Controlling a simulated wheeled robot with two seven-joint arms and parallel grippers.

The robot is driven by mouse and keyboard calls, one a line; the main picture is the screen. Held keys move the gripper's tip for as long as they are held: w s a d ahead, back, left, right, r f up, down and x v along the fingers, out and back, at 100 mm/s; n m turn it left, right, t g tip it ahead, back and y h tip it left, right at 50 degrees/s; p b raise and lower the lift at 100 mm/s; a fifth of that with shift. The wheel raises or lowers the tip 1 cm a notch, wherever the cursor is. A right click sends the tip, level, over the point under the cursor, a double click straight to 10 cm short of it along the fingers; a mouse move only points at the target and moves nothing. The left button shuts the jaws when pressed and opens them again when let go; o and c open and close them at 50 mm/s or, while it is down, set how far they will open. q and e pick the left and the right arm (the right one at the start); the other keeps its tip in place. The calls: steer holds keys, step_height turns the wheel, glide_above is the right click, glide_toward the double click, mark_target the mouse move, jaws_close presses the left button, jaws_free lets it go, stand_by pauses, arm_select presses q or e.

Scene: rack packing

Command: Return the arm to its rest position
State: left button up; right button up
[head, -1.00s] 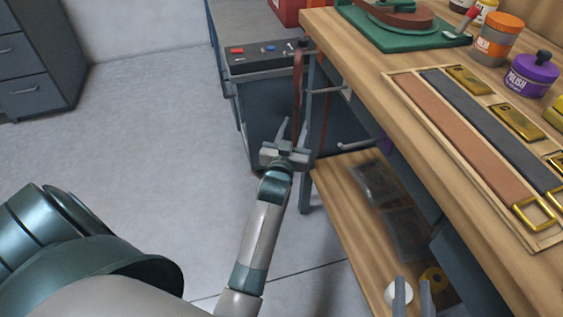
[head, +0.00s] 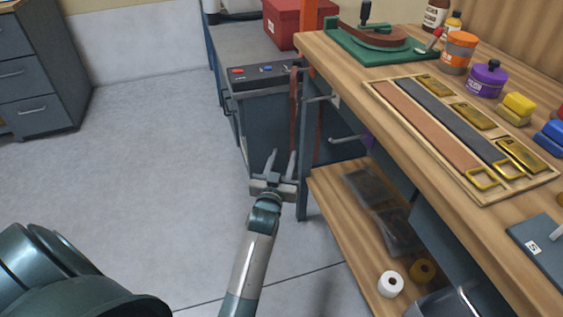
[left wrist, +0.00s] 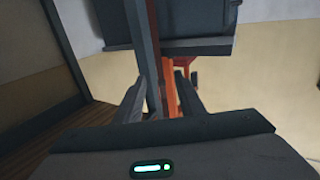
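My left gripper (head: 281,160) is in the middle of the head view, over the floor beside the workbench's left end. Its two fingers are apart, and I see nothing held between them. In the left wrist view the fingers (left wrist: 160,98) also stand apart, with a grey upright and an orange strip showing behind the gap. A brown strap (head: 294,105) hangs behind the gripper at the bench end; whether they touch I cannot tell. My right gripper does not show.
The wooden workbench (head: 345,75) carries a tray (head: 452,187) of straps and buckles, jars and a green fixture (head: 345,45). Its lower shelf (head: 345,240) holds a white roll (head: 390,284). A control box (head: 262,75) stands behind. Floor at left is open.

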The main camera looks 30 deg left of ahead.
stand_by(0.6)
